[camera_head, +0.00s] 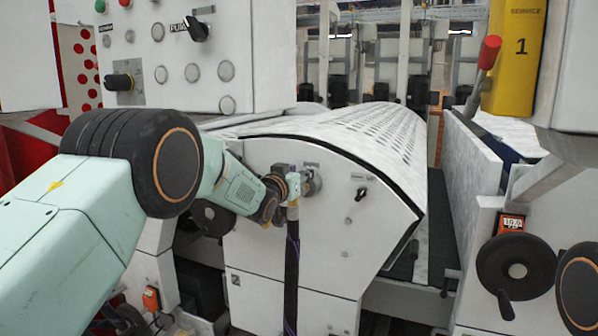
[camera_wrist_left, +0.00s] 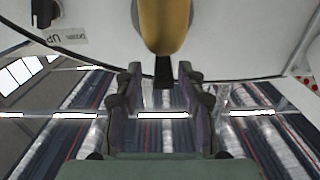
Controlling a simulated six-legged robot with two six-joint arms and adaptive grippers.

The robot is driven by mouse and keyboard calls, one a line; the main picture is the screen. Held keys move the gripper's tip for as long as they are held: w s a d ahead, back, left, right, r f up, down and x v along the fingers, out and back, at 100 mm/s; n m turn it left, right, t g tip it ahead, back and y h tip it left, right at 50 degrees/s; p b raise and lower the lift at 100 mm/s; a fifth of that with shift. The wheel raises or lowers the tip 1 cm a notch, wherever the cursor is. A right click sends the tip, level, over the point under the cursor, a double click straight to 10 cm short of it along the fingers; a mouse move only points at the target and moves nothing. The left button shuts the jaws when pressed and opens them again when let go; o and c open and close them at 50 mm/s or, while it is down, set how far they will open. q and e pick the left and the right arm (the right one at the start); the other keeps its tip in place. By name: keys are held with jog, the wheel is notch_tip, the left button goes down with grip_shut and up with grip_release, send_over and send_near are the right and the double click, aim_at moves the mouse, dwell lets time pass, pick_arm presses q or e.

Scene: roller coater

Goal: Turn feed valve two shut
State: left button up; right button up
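In the head view, my left gripper (camera_head: 284,187) is at the white end panel of the perforated machine cover, beside a small grey round fitting (camera_head: 312,182) with a label above it. A dark hose (camera_head: 292,265) hangs below there. In the left wrist view, a yellow handle (camera_wrist_left: 165,22) with a black end comes down from the white panel. The two fingers of my left gripper (camera_wrist_left: 160,72) are apart, one on each side of the black end. A gap shows on both sides, so I see no grip. Which valve is number two cannot be read.
A black handwheel (camera_head: 516,268) with an orange counter (camera_head: 511,223) is at the right. A small black knob (camera_head: 361,193) sits on the end panel. A control box with knobs (camera_head: 197,29) is at the upper left. A red-tipped lever (camera_head: 489,52) stands by the yellow service post (camera_head: 515,70).

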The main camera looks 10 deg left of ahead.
pick_arm(q)
jog(key=shift+w+f, duration=0.55)
jog(key=shift+w, duration=0.25)
jog(key=shift+w+a+f, duration=0.1)
jog(key=shift+w, duration=0.05)
jog(key=shift+c, duration=0.7)
jog(key=shift+a, duration=0.1)
jog(key=shift+c, duration=0.7)
jog(key=shift+s+r, duration=0.55)
jog(key=shift+s, duration=0.35)
jog(key=c, duration=0.3)
jog(key=shift+s+r, duration=0.1)
jog(key=shift+c, duration=0.8)
grip_shut()
jog(key=shift+w, duration=0.2)
